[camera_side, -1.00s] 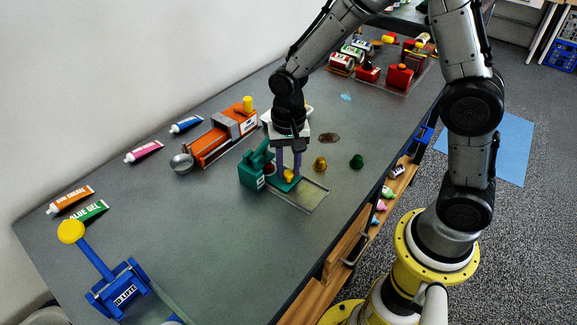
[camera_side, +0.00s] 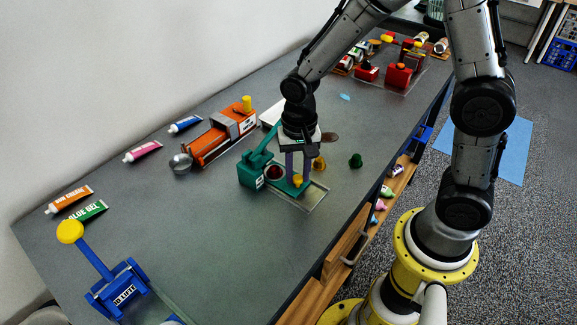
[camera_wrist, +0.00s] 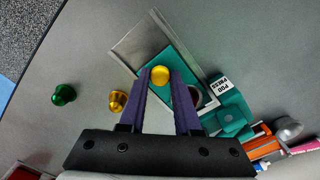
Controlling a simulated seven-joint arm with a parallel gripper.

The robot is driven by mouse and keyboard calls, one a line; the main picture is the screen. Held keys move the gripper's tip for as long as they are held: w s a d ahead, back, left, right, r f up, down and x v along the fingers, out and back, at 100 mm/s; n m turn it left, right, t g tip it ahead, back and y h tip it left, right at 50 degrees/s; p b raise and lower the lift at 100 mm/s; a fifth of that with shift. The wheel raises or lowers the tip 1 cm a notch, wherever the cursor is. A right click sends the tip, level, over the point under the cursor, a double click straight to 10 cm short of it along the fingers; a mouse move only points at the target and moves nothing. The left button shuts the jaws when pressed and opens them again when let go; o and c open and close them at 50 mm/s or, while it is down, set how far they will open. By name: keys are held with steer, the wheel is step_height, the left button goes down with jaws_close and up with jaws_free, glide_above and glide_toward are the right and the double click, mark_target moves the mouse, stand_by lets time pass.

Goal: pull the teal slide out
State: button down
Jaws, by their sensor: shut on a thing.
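The teal pod press (camera_side: 252,178) stands mid-table, with its lever raised; its label shows in the wrist view (camera_wrist: 225,88). Its teal slide (camera_side: 284,192) lies on a flat grey track (camera_side: 316,197) and sticks out to the right of the press body. A dark round opening (camera_side: 275,172) shows at the slide's inner end. A yellow knob (camera_wrist: 160,75) stands on the slide's outer part. My gripper (camera_side: 298,178) is shut on the yellow knob, its two purple fingers on either side of it, as the wrist view (camera_wrist: 161,82) shows. Part of the slide is hidden behind the fingers.
A gold pod (camera_wrist: 117,100) and a green pod (camera_side: 355,160) stand on the table near the slide. An orange machine (camera_side: 215,140) is behind the press. A blue lifter (camera_side: 118,290) is at the front left. The track's outer end is bare.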

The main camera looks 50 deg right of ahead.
steer(key=s, duration=0.6)
steer(key=shift+r, duration=0.1)
steer(key=c, duration=0.6)
jaws_free()
step_height(320, 180, up, 14)
